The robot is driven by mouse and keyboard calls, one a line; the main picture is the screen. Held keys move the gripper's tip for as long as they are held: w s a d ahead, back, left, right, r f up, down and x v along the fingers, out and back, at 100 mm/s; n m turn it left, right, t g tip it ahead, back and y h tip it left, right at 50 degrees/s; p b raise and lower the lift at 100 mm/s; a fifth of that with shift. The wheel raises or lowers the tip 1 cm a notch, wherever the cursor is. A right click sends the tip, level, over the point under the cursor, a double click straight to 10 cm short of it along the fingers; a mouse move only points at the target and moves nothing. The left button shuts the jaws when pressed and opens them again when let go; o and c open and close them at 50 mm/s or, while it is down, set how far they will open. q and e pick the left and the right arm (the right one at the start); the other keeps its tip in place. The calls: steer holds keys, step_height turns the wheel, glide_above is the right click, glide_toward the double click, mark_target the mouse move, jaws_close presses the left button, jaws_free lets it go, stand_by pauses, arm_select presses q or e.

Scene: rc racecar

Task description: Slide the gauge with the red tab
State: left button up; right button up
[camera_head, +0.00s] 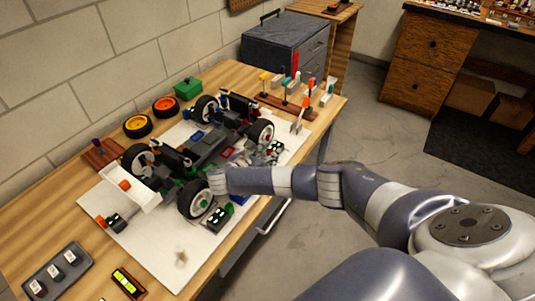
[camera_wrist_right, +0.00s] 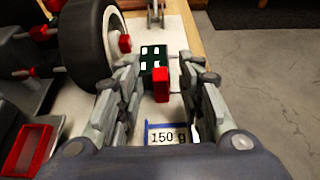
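The gauge (camera_wrist_right: 152,57) is a small dark green block with white windows. Its red tab (camera_wrist_right: 161,86) stands upright at the near side, between my right gripper's fingers. My right gripper (camera_wrist_right: 160,68) is open, with a gap on each side of the tab. In the head view my right gripper (camera_head: 264,154) is low beside the car's right side, and the gauge (camera_head: 276,146) shows small just past it; its red tab is too small to make out there. My left gripper is not in view.
The racecar (camera_head: 210,148) stands on a white board (camera_head: 150,245), with a wheel (camera_wrist_right: 88,42) close left of the fingers. A "150 g" label (camera_wrist_right: 168,137) lies below the gripper. A tool rack (camera_head: 288,108) stands at the back. Floor is clear beyond the table edge.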

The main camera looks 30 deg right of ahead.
jaws_close()
steer(key=shift+w+a+r, duration=0.1)
steer(key=shift+w+a, duration=0.3)
steer(key=shift+w, duration=0.4)
steer(key=shift+c, duration=1.1)
jaws_free()
steer(key=shift+o, duration=1.1)
steer(key=shift+w, duration=0.1)
